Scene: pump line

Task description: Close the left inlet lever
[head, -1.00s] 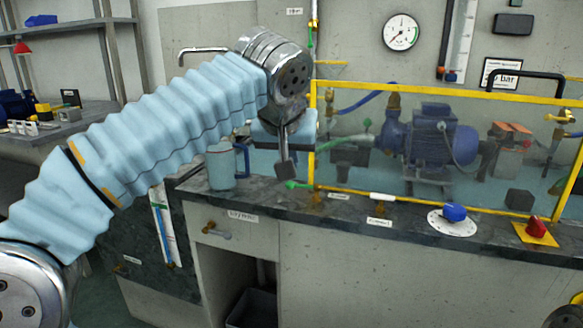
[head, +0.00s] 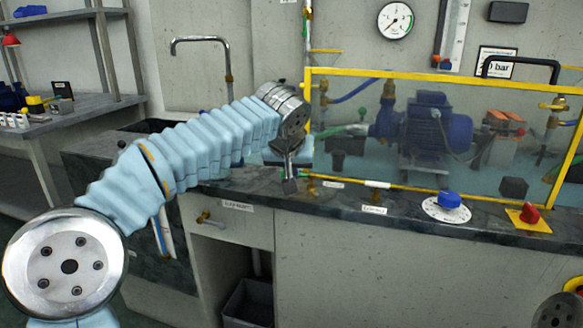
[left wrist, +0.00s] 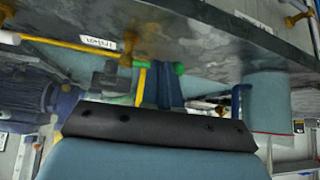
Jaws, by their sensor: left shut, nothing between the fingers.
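The left inlet lever is a small green handle on a brass fitting at the left end of the yellow-framed pump panel. In the head view only a bit of the lever (head: 304,176) shows beside my gripper; the rest is hidden. In the left wrist view its green knob (left wrist: 179,68) shows just beyond the fingers, near the brass fitting (left wrist: 134,42). My left gripper (head: 290,186) is shut and empty, with its fingertips at the lever, over the counter's front edge. I cannot tell whether they touch. My right gripper is not in view.
The yellow frame (head: 440,78) and clear panel stand just right of my gripper, with the blue pump (head: 430,125) behind. A blue knob (head: 449,200) and a red knob (head: 529,213) sit farther right.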

